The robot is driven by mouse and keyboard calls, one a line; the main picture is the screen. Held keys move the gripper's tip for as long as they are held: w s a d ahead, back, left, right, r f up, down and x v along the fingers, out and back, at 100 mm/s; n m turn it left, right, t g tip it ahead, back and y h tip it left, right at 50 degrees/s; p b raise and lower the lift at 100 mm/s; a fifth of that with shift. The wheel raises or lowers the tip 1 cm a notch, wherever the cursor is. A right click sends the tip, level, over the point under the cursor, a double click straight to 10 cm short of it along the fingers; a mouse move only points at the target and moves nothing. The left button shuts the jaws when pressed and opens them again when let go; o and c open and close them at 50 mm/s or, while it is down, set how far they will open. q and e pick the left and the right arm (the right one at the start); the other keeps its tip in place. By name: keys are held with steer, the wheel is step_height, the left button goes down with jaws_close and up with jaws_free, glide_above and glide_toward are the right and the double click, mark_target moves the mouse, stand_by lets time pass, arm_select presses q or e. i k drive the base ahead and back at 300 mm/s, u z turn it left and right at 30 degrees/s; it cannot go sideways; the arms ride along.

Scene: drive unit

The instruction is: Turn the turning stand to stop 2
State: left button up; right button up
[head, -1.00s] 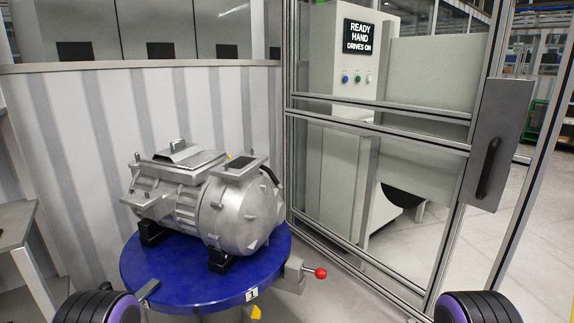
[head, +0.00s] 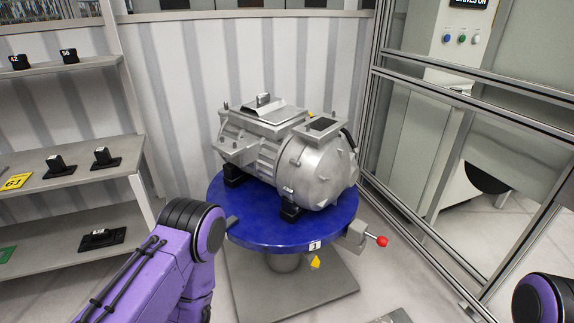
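The turning stand (head: 225,228) has a round blue top on a grey pedestal and a square floor plate. A silver drive unit (head: 290,150) sits on it on black feet. A small white label (head: 314,245) on the front rim seems to read 1, above a yellow pointer (head: 315,262). A grey block with a red-knobbed lever (head: 382,241) is at the stand's right side. A small grey bracket shows at the rim's left. My purple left arm comes in at lower left and a part of my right arm shows at lower right. Neither gripper is in view.
Shelves (head: 80,180) with black blocks and a yellow tag marked 61 (head: 15,182) stand at left. A metal-framed clear fence (head: 440,170) stands at right, with a grey cabinet behind it. A striped wall is close behind the stand. The floor in front is open.

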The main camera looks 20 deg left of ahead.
mark_target(286, 184)
steer(key=k, duration=0.4)
steer(key=u, duration=0.9)
steer(key=i, duration=1.3)
steer(key=z, duration=0.15)
